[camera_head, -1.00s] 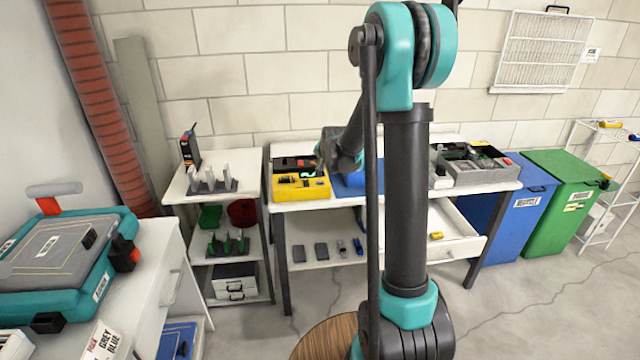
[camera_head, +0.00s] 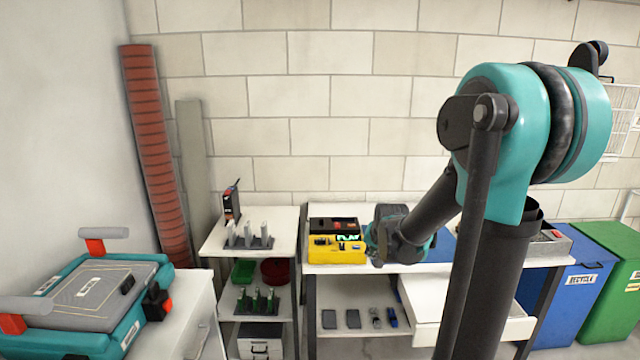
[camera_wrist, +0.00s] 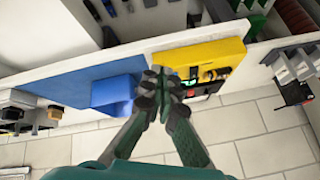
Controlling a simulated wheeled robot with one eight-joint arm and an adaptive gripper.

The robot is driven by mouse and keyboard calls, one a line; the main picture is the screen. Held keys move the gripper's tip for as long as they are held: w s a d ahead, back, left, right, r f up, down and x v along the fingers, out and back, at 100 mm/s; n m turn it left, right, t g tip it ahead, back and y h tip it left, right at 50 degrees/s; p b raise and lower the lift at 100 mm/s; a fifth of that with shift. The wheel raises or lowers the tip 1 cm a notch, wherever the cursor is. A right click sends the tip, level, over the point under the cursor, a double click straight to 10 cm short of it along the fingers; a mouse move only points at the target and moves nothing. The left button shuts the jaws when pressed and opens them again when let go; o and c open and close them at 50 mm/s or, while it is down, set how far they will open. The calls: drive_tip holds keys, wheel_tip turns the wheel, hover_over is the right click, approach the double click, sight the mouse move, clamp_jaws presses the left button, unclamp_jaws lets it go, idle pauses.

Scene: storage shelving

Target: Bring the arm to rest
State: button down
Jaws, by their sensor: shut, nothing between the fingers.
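My gripper (camera_wrist: 162,88) is in the middle of the wrist view, its two dark green fingers meeting at the tips with nothing between them. In that view, its tips lie in the picture between a blue block (camera_wrist: 113,93) and a yellow organizer tray (camera_wrist: 225,52). My arm fills the right side of the head view and reaches down over the white workbench. The wrist end shows there just right of the yellow tray (camera_head: 336,256); the fingertips are hard to make out in that view. I cannot tell whether the gripper touches anything.
A white shelf unit (camera_head: 262,285) with upright grey parts stands left of the bench. A teal case (camera_head: 80,310) sits on a cabinet at the left. Blue (camera_head: 568,290) and green (camera_head: 612,290) bins stand at the right. A brick wall (camera_head: 330,90) closes the back.

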drive_tip(key=s+d+f+n+g, duration=0.1)
drive_tip(key=s+f+n, duration=0.1)
drive_tip(key=s, duration=1)
drive_tip(key=s+d+f+n+g, duration=0.1)
drive_tip(key=s+f, duration=0.3)
drive_tip(key=s, duration=0.9)
drive_tip(key=shift+f+n+g+h, duration=0.25)
drive_tip(key=shift+n+g, duration=0.25)
drive_tip(key=shift+n, duration=0.4)
drive_tip(key=shift+r, duration=0.1)
